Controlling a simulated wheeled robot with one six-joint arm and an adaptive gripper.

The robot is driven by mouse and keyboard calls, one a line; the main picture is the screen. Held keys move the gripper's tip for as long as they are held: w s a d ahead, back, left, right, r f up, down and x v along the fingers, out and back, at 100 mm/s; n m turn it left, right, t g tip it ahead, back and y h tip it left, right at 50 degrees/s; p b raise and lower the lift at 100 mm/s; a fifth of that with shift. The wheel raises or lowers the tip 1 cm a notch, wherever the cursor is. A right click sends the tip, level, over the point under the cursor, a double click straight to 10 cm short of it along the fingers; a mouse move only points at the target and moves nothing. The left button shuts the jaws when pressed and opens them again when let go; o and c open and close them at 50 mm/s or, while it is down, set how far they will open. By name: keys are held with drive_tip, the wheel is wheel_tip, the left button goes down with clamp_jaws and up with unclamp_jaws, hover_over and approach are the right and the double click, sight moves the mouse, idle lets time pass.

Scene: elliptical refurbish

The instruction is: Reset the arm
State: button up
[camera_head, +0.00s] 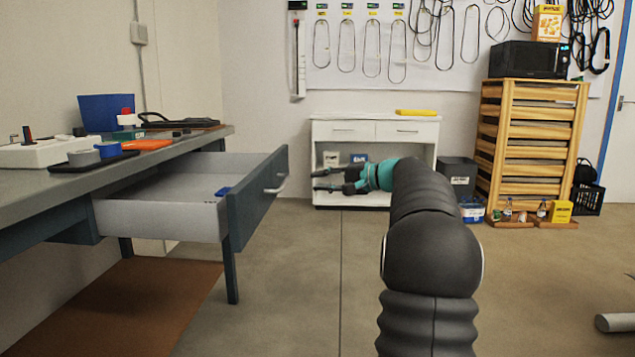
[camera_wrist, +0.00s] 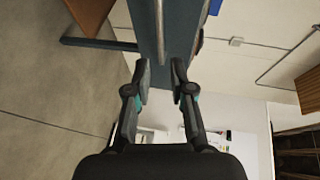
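My arm reaches forward from the bottom of the head view, and my gripper (camera_head: 318,181) points left towards the open drawer's front. In the wrist view my gripper (camera_wrist: 160,75) shows two dark fingers spread apart with nothing between them. The blue-grey drawer front (camera_head: 258,194) is ahead of the fingers, and its handle (camera_head: 276,184) faces my gripper with a gap between them. The drawer front also shows beyond the fingertips in the wrist view (camera_wrist: 176,45).
A white cabinet (camera_head: 375,130) stands behind my gripper, and a wooden rack (camera_head: 530,150) at the right. Open floor (camera_head: 300,300) lies between the bench and my arm.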

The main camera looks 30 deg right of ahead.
idle(0.4)
wheel_tip(320, 180, down, 10)
drive_tip(key=s+d+m+g+h, duration=0.1)
drive_tip(key=s+g+h, duration=0.1)
drive_tip(key=s+a+f+g+h+p, duration=0.1)
drive_tip(key=s+a+f+g+h, duration=0.1)
drive_tip(key=s+a+f+g, duration=0.35)
drive_tip(key=s+a+f+n+g+h+p, duration=0.15)
drive_tip(key=s+a+n, duration=0.25)
drive_tip(key=s+a, duration=0.6)
drive_tip(key=s+a+n+g+h+p, duration=0.1)
drive_tip(key=s+a+n+h+p, duration=0.25)
drive_tip(key=s+a, duration=0.7)
drive_tip(key=s+a+r+n+t+p, duration=0.2)
drive_tip(key=s+a+r+n+p, duration=0.1)
drive_tip(key=s, duration=0.5)
drive_tip(key=shift+s+a+r+n+y, duration=0.4)
drive_tip(key=shift+a+r+n, duration=0.35)
drive_tip(key=shift+a, duration=0.4)
